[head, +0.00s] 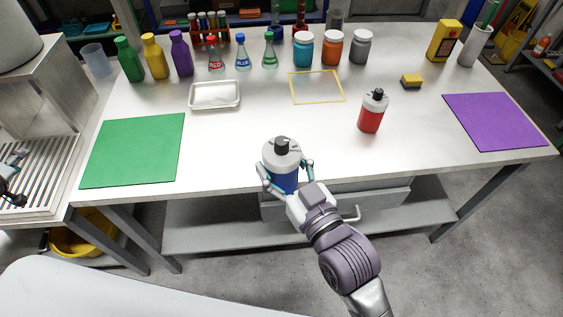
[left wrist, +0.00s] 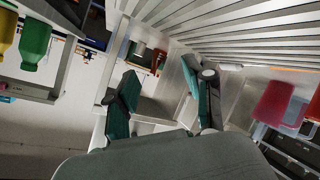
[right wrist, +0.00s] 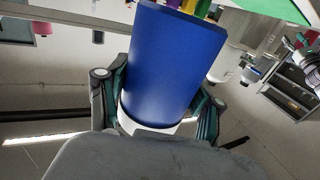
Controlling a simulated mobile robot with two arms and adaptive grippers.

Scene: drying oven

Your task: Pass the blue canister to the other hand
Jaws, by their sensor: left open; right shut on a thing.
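The blue canister (head: 284,180) is white with a blue band and a black cap. It stands upright in my right gripper (head: 287,172), in front of the table's front edge. In the right wrist view its blue side (right wrist: 168,65) fills the space between the two fingers, which are shut on it. My left gripper (head: 14,178) is only partly in the head view, at the far left edge, well apart from the canister. In the left wrist view its teal fingers (left wrist: 164,88) are spread with nothing between them.
A green mat (head: 135,150) and a purple mat (head: 497,122) lie on the white table. A red canister (head: 371,113) and a white tray (head: 215,96) stand between them. Bottles and jars line the back. A slatted metal rack (head: 35,180) is near my left gripper.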

